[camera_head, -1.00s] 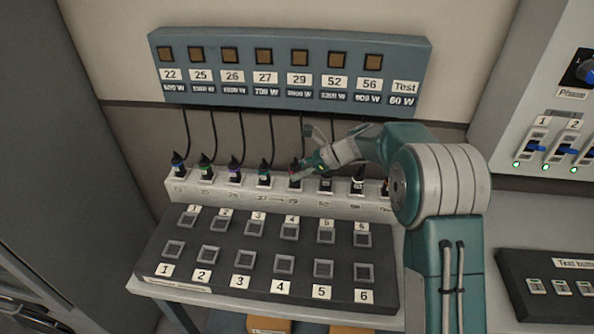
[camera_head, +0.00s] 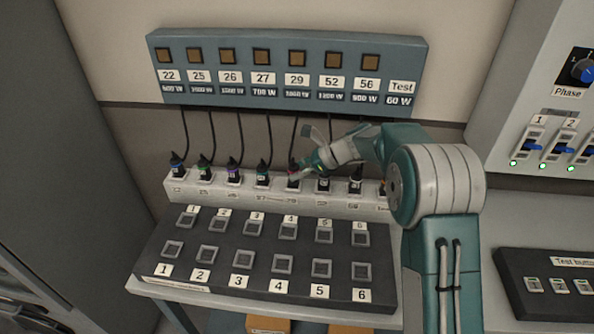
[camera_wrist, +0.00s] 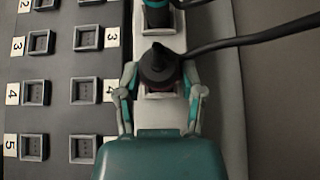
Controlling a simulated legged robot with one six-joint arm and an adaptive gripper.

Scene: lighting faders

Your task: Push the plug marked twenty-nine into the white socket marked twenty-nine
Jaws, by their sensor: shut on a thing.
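The plug marked twenty-nine (camera_wrist: 158,66) is black with a cable leading off to the right in the wrist view. In the head view the plug (camera_head: 293,168) stands at the 29 place on the white socket strip (camera_head: 221,189). My gripper (camera_wrist: 158,82) is shut on this plug, with one finger on each side of it. In the head view my gripper (camera_head: 298,172) reaches in from the right and partly covers the plug. The socket under it is mostly hidden, so I cannot tell how deep the plug sits.
Other plugs stand close on both sides along the strip, including the 27 plug (camera_head: 262,172) and the 52 plug (camera_head: 323,178). A dark panel with square buttons (camera_head: 284,264) lies in front. The labelled blue board (camera_head: 200,75) is on the wall behind.

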